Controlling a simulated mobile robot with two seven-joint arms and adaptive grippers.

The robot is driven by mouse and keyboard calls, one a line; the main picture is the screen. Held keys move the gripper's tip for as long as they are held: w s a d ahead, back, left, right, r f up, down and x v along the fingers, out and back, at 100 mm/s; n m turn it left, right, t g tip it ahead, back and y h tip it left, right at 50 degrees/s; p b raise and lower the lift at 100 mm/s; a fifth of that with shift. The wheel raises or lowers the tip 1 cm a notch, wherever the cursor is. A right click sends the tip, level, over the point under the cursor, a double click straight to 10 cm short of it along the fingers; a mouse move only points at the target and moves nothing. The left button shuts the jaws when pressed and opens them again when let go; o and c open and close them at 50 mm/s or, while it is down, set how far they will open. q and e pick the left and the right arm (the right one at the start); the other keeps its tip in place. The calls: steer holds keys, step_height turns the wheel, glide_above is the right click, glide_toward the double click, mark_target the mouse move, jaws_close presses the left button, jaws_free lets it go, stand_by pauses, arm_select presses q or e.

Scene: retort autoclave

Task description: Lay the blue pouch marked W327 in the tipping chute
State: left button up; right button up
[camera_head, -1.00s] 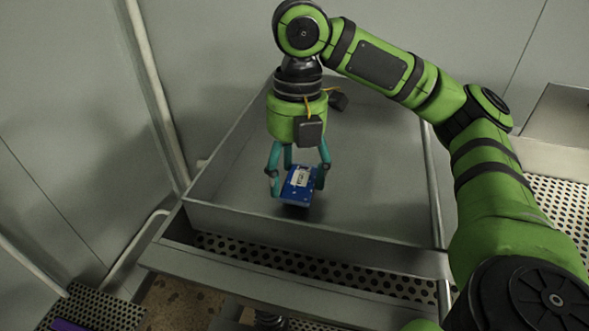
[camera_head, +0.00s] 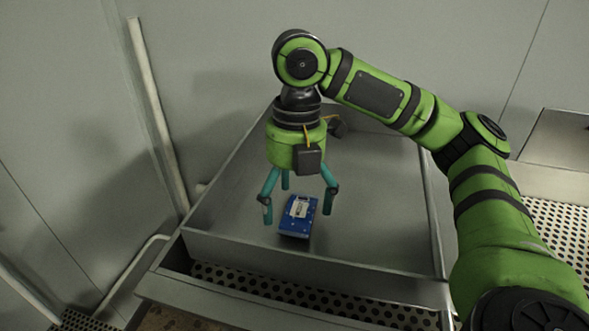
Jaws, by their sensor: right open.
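The blue pouch (camera_head: 296,221) with a white label lies on the floor of the grey metal chute (camera_head: 375,200), close to its front wall. The label's print is too small to read. My right gripper (camera_head: 300,204) is above the pouch with its teal fingers spread open. The fingers stand on either side of the pouch, apart from it. My left gripper does not show.
The chute has raised side walls and a front lip (camera_head: 310,262). A perforated strip (camera_head: 300,285) runs in front of it. Another perforated surface (camera_head: 560,210) lies at the right. A pale wall post (camera_head: 158,115) stands at the left. Most of the chute floor is bare.

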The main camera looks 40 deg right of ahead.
mark_target(294, 200)
step_height(294, 200, up, 12)
steer(key=w+d, duration=0.1)
steer(key=shift+f, duration=0.25)
stand_by(0.4)
